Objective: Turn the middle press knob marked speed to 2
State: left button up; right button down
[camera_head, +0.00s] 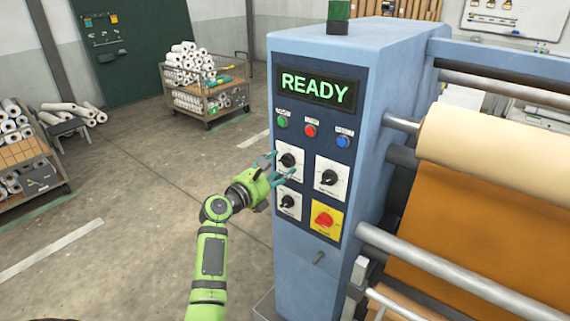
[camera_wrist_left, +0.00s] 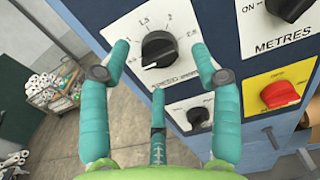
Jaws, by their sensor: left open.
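The speed knob (camera_head: 287,160) is a black knob on a white plate at the upper left of the press panel's knob group. In the left wrist view the knob (camera_wrist_left: 158,48) has a printed scale with 1.5 and 2 above it. Its white mark appears to point to the lower left, away from the 2. My left gripper (camera_head: 279,166) is open in front of this plate. In the left wrist view its teal fingers (camera_wrist_left: 160,62) stand apart on either side of the knob, with a third finger below. Contact cannot be told. My right gripper is not in view.
A METRES knob (camera_head: 328,178) is to the right, another black knob (camera_head: 288,202) below, and a red switch on a yellow plate (camera_head: 326,219) at lower right. Buttons and a READY display (camera_head: 317,87) are above.

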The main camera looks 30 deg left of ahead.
pick_arm(q)
jog(key=shift+w, duration=1)
jog(key=shift+d, duration=0.1)
jog(key=c, duration=1.1)
